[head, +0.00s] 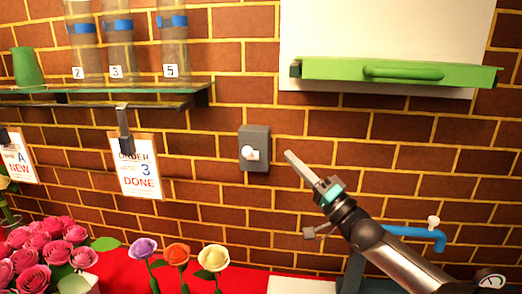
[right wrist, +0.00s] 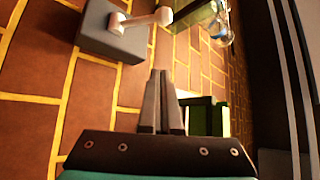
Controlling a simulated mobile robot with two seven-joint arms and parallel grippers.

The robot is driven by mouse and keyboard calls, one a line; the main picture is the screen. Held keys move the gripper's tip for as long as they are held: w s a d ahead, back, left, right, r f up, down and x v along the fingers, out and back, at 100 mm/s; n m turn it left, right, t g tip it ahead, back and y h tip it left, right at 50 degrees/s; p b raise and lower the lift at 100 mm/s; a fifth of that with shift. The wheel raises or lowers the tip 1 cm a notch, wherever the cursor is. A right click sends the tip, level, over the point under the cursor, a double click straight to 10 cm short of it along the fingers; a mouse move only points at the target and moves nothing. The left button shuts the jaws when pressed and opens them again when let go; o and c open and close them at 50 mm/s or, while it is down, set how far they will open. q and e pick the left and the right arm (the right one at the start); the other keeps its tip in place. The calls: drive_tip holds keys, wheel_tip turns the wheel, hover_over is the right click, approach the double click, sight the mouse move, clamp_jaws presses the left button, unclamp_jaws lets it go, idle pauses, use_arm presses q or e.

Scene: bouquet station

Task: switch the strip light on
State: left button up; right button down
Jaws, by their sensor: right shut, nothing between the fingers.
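A grey switch box (head: 254,148) with a short white lever (head: 248,153) is fixed to the brick wall in the middle of the head view. In the right wrist view the box (right wrist: 112,34) is at the top left, and its lever (right wrist: 142,18) sticks out from the face with a rounded end. My right gripper (head: 288,154) is shut and empty, just right of the box in the head view. Its closed fingertips (right wrist: 162,74) appear apart from the lever. A dark bar runs under the glass shelf; I cannot tell whether it is the strip light. My left gripper is out of view.
A glass shelf (head: 140,96) with numbered tubes (head: 118,45) is at upper left; an order card (head: 139,170) hangs below. Pink roses (head: 45,250) and single flowers stand lower left. A green-handled panel (head: 400,73) is upper right, a blue tap (head: 415,234) lower right.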

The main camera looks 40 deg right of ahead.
sight(250, 153)
drive_tip(key=x, duration=0.9)
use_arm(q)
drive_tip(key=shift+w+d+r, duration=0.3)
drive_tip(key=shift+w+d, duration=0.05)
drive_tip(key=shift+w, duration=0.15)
use_arm(e)
drive_tip(key=shift+s+a+f, duration=0.15)
drive_tip(key=shift+a+f, duration=0.45)
drive_tip(key=shift+a, duration=0.25)
drive_tip(key=shift+s+a+f, duration=0.1)
drive_tip(key=shift+a+f, duration=0.55)
drive_tip(key=shift+a, duration=0.2)
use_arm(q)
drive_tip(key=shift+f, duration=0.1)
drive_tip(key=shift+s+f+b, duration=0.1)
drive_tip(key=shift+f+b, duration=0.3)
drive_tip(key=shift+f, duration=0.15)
use_arm(e)
drive_tip(key=shift+s+f+n+y, duration=0.1)
drive_tip(key=shift+f+n+y, duration=0.1)
drive_tip(key=shift+n+y, duration=0.2)
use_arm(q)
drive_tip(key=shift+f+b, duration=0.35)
use_arm(e)
drive_tip(key=shift+a+f+n+t, duration=0.1)
drive_tip(key=shift+f+n+t, duration=0.05)
drive_tip(key=shift+n+t, duration=0.15)
